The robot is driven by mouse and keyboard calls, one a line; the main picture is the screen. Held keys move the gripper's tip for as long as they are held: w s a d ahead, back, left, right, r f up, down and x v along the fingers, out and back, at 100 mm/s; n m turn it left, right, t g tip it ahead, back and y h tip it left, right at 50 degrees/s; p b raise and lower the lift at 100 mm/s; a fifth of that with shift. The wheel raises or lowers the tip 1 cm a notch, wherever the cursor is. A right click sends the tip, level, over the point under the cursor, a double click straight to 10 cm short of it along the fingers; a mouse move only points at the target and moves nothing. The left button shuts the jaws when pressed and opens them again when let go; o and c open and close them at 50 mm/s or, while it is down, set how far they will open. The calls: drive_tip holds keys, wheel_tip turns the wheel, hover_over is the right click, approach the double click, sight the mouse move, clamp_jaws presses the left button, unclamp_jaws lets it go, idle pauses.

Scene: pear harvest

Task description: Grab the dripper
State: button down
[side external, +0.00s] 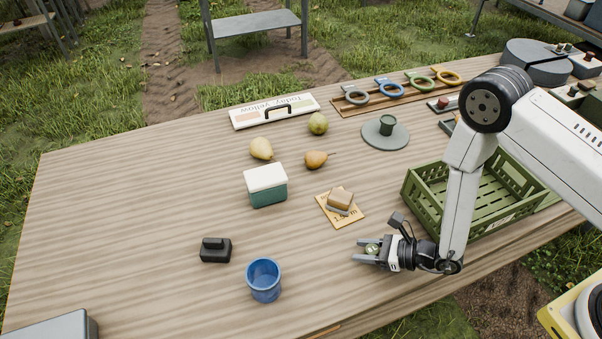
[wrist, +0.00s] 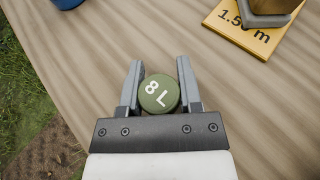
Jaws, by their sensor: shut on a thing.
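The dripper (wrist: 159,92) is a small round olive-green piece marked "8 L" on top. In the wrist view it sits between the two grey fingers of my gripper (wrist: 160,65), which are shut on it. In the side external view the dripper (side external: 372,249) shows between the fingers of my gripper (side external: 358,251), near the front right of the wooden table. The fingers hide parts of its sides. I cannot tell whether it touches the table.
A green crate (side external: 411,193) stands right of my gripper. A tan card (side external: 327,212) bearing a small block lies behind it. A blue cup (side external: 264,287) and a black device (side external: 215,250) stand to the left. Pears (side external: 316,159) lie farther back. The table left of my gripper is clear.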

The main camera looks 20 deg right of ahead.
drive_tip(key=shift+r, duration=4.6)
drive_tip(key=shift+w, duration=0.1)
